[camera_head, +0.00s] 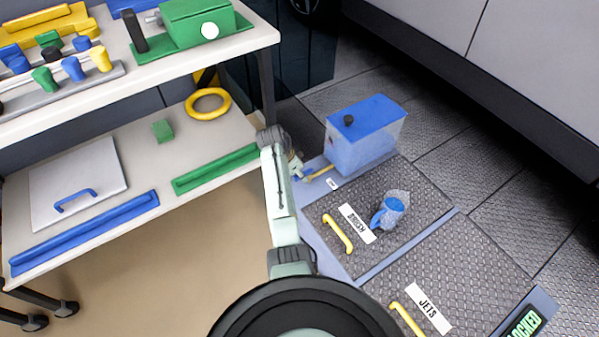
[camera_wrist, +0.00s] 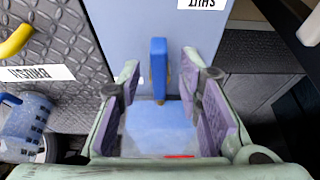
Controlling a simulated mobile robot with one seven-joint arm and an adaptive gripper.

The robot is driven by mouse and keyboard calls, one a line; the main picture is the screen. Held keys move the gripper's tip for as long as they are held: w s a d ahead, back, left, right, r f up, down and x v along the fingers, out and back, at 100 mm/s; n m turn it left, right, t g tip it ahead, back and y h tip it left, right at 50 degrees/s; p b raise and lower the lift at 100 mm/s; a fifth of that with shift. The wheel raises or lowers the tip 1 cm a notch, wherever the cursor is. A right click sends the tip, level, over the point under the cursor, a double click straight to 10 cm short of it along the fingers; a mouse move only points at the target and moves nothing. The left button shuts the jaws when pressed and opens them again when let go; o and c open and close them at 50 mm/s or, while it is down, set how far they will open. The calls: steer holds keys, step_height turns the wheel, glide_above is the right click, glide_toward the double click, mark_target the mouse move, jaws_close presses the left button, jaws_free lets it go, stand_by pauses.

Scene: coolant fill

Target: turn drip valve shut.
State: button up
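A blue lever handle (camera_wrist: 158,68), which looks like the drip valve, stands between the fingers of my gripper (camera_wrist: 160,70) in the wrist view. A gap shows on each side of it, so the gripper is open around it and not visibly touching. My gripper (camera_head: 297,168) is beside that spout; the lever is not clear there.
A blue jug (camera_head: 392,209) stands on the dark textured panel, near yellow handles (camera_head: 338,233) and a "BRUSH" label (camera_head: 356,223). A "JETS" label (camera_head: 428,308) is nearer. A two-level shelf (camera_head: 215,150) with tools stands left of my arm. Floor right of the tank is clear.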

steer(key=v, duration=1.2)
steer(key=shift+d, duration=0.1)
